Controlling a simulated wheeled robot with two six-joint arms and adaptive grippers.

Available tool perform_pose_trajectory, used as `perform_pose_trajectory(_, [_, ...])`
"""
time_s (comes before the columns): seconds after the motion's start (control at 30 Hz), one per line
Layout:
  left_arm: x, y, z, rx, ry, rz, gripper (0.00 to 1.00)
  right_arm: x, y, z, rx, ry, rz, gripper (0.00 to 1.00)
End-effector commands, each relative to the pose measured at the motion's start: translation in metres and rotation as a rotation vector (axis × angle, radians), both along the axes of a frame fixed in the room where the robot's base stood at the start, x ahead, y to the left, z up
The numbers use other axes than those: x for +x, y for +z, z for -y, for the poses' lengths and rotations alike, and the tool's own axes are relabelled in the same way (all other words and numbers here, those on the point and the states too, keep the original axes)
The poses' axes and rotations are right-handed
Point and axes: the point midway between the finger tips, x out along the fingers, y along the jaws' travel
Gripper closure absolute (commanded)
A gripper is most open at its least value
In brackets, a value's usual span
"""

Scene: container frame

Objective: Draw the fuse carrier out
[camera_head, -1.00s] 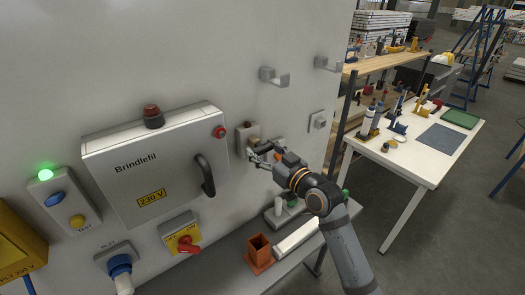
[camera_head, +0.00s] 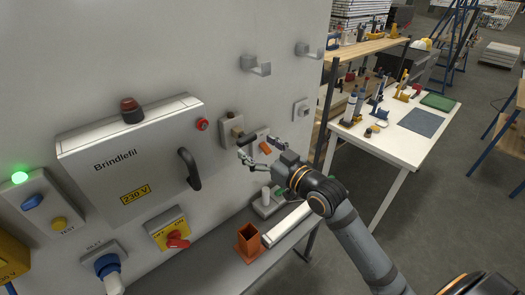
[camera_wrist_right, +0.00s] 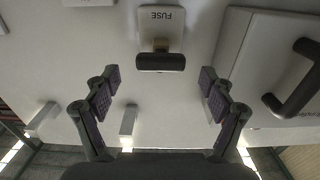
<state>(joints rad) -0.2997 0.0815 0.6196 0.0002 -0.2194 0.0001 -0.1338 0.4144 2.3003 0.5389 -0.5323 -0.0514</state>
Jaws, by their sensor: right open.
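The fuse carrier has a dark bar-shaped grip (camera_wrist_right: 160,62) and sits in a pale plate marked FUSE (camera_wrist_right: 160,16) in the wrist view. In the head view the carrier (camera_head: 238,132) is on the wall, right of the Brindlefil cabinet. My right gripper (camera_wrist_right: 160,92) is open and empty, its two fingers spread wide on either side of the grip's line and short of it. In the head view the right gripper (camera_head: 260,148) is just below and right of the carrier, apart from it. My left gripper is not in view.
The Brindlefil cabinet (camera_head: 130,165) with its black handle (camera_head: 189,168) stands out left of the carrier. Wall hooks (camera_head: 256,65) are above right. Below, a shelf (camera_head: 215,272) holds an orange-brown square holder (camera_head: 248,243) and a white bar (camera_head: 287,224).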

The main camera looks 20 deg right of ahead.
Motion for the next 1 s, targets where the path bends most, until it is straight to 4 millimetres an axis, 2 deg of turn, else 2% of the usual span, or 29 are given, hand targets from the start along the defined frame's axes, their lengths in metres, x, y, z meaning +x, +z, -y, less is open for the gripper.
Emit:
perform_pose_trajectory(0.03, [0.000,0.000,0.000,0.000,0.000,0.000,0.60,-0.009,-0.001,0.001,-0.010,0.009,-0.001,0.17])
perform_pose_trajectory(0.3, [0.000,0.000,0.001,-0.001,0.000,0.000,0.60,-0.026,0.000,0.010,-0.004,-0.001,-0.001,0.17])
perform_pose_trajectory(0.87, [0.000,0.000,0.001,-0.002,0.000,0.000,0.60,-0.029,0.000,0.010,0.001,0.001,-0.003,0.17])
perform_pose_trajectory(0.93, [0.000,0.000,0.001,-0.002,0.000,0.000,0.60,-0.029,-0.009,0.012,-0.006,-0.015,-0.029,0.17])
perform_pose_trajectory(0.97, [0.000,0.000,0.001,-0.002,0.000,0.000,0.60,-0.030,-0.018,0.014,-0.015,-0.032,-0.056,0.17])
perform_pose_trajectory(1.0, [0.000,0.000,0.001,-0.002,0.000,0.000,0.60,-0.033,-0.035,0.018,-0.034,-0.063,-0.112,0.17])
